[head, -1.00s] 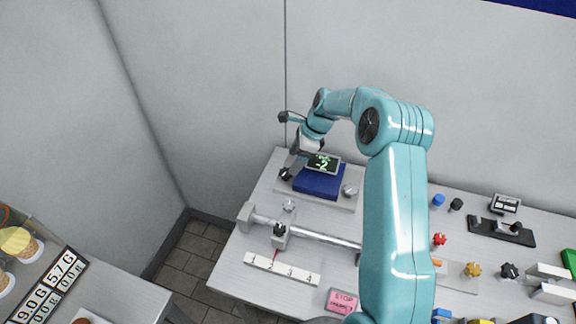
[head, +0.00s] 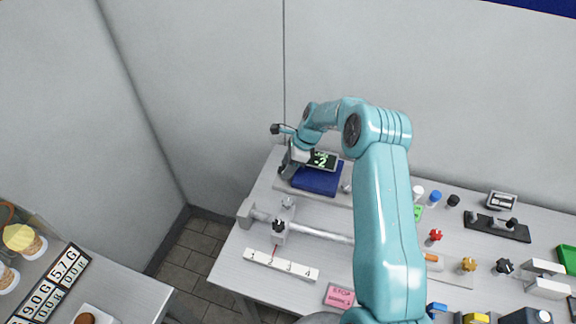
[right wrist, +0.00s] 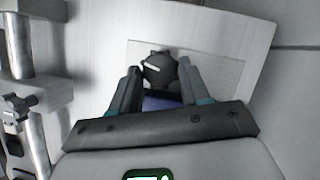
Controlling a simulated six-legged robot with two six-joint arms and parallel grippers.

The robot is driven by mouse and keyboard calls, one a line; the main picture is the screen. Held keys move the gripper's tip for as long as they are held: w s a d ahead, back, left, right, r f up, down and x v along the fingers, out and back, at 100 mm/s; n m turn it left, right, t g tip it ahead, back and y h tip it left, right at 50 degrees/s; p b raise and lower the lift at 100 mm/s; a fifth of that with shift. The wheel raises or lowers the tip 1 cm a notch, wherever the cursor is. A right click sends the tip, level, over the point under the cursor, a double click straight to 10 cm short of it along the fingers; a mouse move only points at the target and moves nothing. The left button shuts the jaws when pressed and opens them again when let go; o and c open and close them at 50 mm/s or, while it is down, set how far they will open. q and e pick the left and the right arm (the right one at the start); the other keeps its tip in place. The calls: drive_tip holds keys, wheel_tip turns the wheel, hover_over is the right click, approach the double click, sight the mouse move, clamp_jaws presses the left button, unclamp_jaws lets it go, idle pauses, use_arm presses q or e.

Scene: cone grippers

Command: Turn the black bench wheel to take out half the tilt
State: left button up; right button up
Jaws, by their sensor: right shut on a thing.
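The black bench wheel (right wrist: 158,68) sits between my right gripper's fingertips in the right wrist view, with a pale mark on its face. My right gripper (right wrist: 158,72) is shut on it. In the head view my right gripper (head: 288,168) is at the left end of the blue block (head: 318,181), and the wheel is mostly hidden there. A small dark display (head: 322,160) above the blue block shows green digits that look like -2. My left gripper is not in view.
A rail with a black-knobbed slider (head: 279,226) and a numbered white strip (head: 281,265) lie in front. A pink STOP block (head: 339,296) is nearer. Several coloured knobs and a black fixture (head: 498,228) stand to the right. The wall is close behind.

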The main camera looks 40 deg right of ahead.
drive_tip(key=shift+w+f+n, duration=0.1)
drive_tip(key=shift+f+n, duration=0.05)
drive_tip(key=shift+n, duration=0.25)
drive_tip(key=o, duration=1.1)
drive_tip(key=shift+c, duration=0.2)
drive_tip(key=shift+r, duration=0.25)
drive_tip(key=p+v, duration=0.4)
drive_tip(key=v, duration=0.3)
drive_tip(key=shift+d+r, duration=0.2)
drive_tip(key=shift+r, duration=0.1)
